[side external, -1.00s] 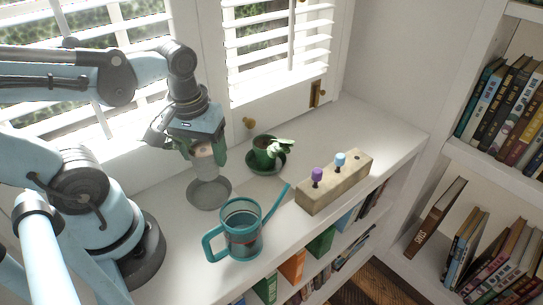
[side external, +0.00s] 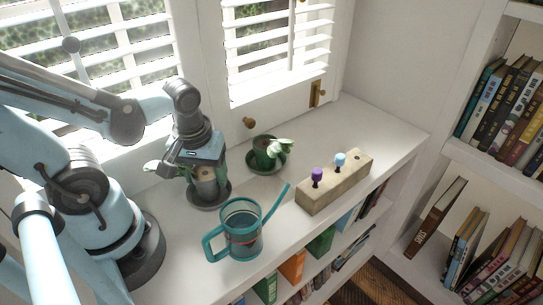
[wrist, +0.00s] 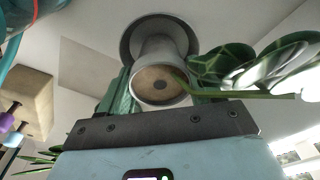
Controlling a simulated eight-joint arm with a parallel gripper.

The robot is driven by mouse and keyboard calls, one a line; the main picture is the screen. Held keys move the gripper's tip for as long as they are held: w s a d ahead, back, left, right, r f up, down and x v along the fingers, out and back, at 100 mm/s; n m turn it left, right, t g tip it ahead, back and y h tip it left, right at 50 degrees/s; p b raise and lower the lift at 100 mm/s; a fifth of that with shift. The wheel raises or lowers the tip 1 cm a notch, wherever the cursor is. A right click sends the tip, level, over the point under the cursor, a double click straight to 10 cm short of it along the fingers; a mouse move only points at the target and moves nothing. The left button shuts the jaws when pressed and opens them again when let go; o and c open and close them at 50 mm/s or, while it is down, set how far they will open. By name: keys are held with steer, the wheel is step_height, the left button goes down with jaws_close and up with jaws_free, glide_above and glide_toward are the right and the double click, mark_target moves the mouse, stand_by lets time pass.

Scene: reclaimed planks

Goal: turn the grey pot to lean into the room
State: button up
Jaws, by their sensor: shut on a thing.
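The grey pot (side external: 206,183) is between the green-padded fingers of my gripper (side external: 204,178), which is shut on it. In the wrist view the pot (wrist: 160,87) shows brown soil with a dark spot, and the fingers lie at its sides. It is over its grey saucer (side external: 222,197); I cannot tell whether it touches. The saucer also shows behind the pot in the wrist view (wrist: 128,42). The plant's stem and broad pale-streaked leaves (wrist: 268,65) reach right in the wrist view, toward the bright window side. In the side view they are mostly hidden by my gripper.
A teal watering can (side external: 241,238) stands in front, its spout pointing right. A small green potted plant (side external: 267,152) stands near the window. A block (side external: 335,184) with purple and blue knobs is to the right. The shelf top's right end is clear.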

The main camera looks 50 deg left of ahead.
mark_target(203, 178)
steer(key=o, duration=1.5)
steer(key=shift+r, duration=0.15)
steer(key=shift+s+d+r, duration=0.15)
steer(key=shift+s+r, duration=0.05)
steer(key=shift+r, duration=1.7)
steer(key=shift+s+d+r, duration=0.15)
steer(key=shift+d+r, duration=0.05)
steer(key=shift+r, duration=1.65)
steer(key=shift+s+d+r, duration=0.15)
steer(key=shift+s+r, duration=0.05)
steer(key=shift+r, duration=1.7)
steer(key=w+m+t, duration=0.2)
steer(key=w, duration=0.1)
steer(key=w+d+f+m+t, duration=0.1)
steer(key=w+m+t, duration=0.1)
steer(key=w+m, duration=0.1)
steer(key=w+f+m+t+h, duration=0.1)
steer(key=w+m, duration=0.1)
steer(key=w, duration=0.1)
steer(key=shift+d+m+t, duration=0.3)
steer(key=shift+m+t, duration=0.1)
steer(key=shift+c, duration=0.3)
steer(key=shift+w+r+m, duration=0.1)
steer(key=shift+w+m, duration=0.2)
